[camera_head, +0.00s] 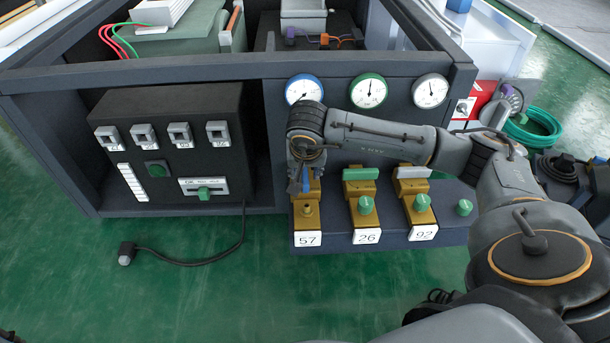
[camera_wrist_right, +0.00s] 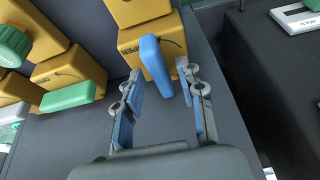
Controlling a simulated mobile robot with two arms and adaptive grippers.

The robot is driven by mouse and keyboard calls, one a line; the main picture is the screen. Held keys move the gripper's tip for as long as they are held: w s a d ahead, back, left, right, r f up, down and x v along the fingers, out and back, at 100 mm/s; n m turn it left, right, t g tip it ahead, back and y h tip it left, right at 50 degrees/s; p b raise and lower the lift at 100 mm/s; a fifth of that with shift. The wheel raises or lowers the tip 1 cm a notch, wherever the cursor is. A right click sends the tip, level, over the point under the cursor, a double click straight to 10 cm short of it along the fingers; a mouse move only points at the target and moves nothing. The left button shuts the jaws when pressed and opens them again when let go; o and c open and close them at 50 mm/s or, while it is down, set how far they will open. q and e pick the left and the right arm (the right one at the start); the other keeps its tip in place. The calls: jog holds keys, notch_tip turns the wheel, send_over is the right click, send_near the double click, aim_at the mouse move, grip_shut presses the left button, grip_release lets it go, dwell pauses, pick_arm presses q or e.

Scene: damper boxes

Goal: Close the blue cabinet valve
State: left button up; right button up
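The blue valve handle (camera_wrist_right: 156,65) sits on the brass valve body (camera_wrist_right: 172,38) in the right wrist view. It points lengthwise toward my gripper, while the green handle beside it lies crosswise. In the head view the blue handle (camera_head: 305,178) shows above the plate marked 57, partly hidden by my right gripper (camera_head: 303,172). In the right wrist view my right gripper (camera_wrist_right: 162,82) is open, its blue-padded fingers on either side of the handle's near end with gaps visible. Whether either finger touches it cannot be told. My left gripper is not in view.
A green-handled valve (camera_head: 360,174) and a white-handled valve (camera_head: 411,172) stand to the right. Blue, green and white gauges (camera_head: 430,91) are above. A dark control box (camera_head: 172,145) stands left. A cable (camera_head: 190,262) lies on the green floor.

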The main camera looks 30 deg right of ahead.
grip_shut()
